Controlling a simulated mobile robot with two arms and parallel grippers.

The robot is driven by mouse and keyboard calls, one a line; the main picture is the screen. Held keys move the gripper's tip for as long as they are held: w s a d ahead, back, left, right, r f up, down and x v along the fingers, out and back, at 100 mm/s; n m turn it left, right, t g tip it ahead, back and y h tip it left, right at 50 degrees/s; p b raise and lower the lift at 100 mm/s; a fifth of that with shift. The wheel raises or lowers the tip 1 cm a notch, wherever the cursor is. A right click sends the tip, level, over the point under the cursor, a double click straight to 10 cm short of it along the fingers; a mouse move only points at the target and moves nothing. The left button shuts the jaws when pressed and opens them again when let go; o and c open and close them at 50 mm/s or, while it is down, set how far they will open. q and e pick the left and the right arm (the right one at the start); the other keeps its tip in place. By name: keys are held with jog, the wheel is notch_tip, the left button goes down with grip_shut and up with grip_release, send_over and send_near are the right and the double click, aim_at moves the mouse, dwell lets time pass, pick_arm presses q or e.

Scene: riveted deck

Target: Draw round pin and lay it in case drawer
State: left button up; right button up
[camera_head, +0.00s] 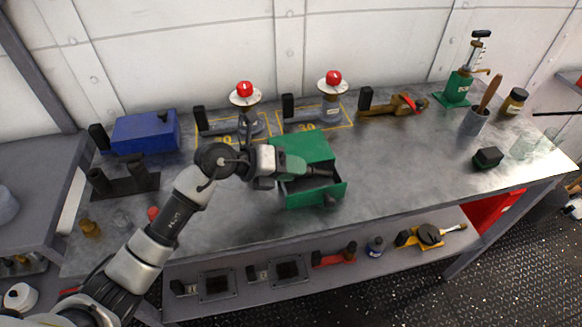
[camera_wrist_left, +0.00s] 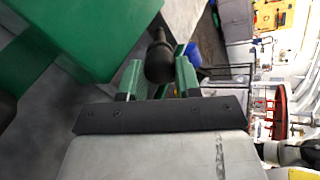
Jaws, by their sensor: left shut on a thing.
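The green case (camera_head: 303,147) stands on the middle of the metal bench. Its drawer (camera_head: 317,197) is pulled out at the front, with a dark knob on its face. My left gripper (camera_head: 322,171) is over the open drawer, shut on a dark, round-ended piece that I take for the round pin (camera_wrist_left: 159,62). In the left wrist view the piece sits between the green fingers (camera_wrist_left: 158,80), and the green case (camera_wrist_left: 95,30) fills the upper left. Whether the piece touches the drawer floor is hidden. My right gripper is not in view.
A blue box (camera_head: 145,132) and a dark socket block (camera_head: 125,182) stand at the left. Two red-knobbed fixtures (camera_head: 245,95) (camera_head: 333,85) stand behind the case. A black block (camera_head: 487,158) and glass jars (camera_head: 524,146) are at the right. Bench front right of the drawer is clear.

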pick_arm(q)
jog(key=o, duration=1)
jog(key=shift+s, duration=0.1)
jog(key=shift+f, duration=0.2)
jog(key=b+v, duration=0.1)
jog(key=v, duration=1)
jog(key=shift+d+r, duration=0.1)
jog(key=shift+r, duration=0.15)
